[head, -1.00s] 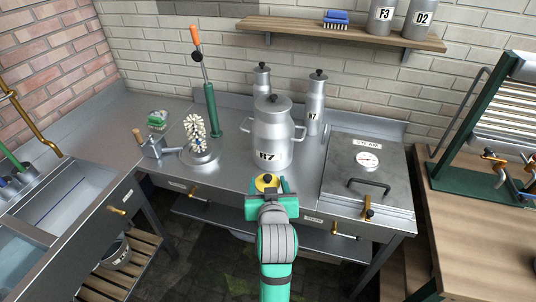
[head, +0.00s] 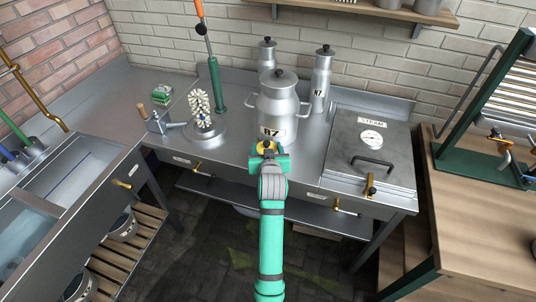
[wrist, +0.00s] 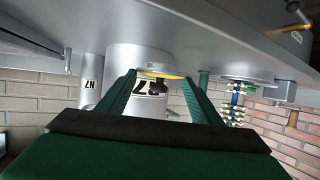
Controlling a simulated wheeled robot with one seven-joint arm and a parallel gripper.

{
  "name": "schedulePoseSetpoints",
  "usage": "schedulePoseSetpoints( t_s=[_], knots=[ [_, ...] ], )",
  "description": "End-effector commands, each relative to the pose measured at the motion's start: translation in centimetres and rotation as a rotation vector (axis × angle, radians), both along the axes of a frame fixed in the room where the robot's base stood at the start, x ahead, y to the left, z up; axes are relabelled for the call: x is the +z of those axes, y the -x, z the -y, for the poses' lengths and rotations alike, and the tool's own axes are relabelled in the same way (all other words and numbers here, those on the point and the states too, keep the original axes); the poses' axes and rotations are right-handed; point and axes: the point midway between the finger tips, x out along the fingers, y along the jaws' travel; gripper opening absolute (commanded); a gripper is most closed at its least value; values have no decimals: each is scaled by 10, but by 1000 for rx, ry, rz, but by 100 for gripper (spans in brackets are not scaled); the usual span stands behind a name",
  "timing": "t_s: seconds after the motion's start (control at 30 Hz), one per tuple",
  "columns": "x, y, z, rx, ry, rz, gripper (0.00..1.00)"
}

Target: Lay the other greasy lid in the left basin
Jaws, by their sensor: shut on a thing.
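My gripper (head: 268,153) is shut on a small yellow-coated lid with a dark knob (head: 264,147), held in front of the large metal churn (head: 278,105). In the wrist view, which is upside down, the lid's yellow rim (wrist: 160,75) shows between the two green fingers (wrist: 165,92). The fingers hide part of the lid. The churn stands upright on the steel counter with its own lid on. The sink (head: 98,152) at the left has two basins parted by a divider (head: 46,210). The far one is greyish inside, and the near one is partly cut off.
Two slim cans (head: 321,80) stand behind the churn. A brush on a round base (head: 204,128) and a green lever pump (head: 216,85) stand left of it. A steam box (head: 370,155) is at the right. A brass tap (head: 35,85) hangs over the sink.

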Motion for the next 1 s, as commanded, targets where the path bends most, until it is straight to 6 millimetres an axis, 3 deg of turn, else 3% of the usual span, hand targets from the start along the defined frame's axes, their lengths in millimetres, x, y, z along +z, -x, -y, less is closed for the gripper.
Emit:
schedulePoseSetpoints(
  t_s=[0.3,0.67,0.7,0.77,1.0],
  knots=[
    [-34,-3,-8,9,-1,-2,36],
    [-37,-4,-3,4,-1,0,36],
    [-38,-4,-2,3,0,0,64],
    [-37,-4,-1,1,0,0,78],
    [-37,-4,0,0,-1,0,78]
  ],
)
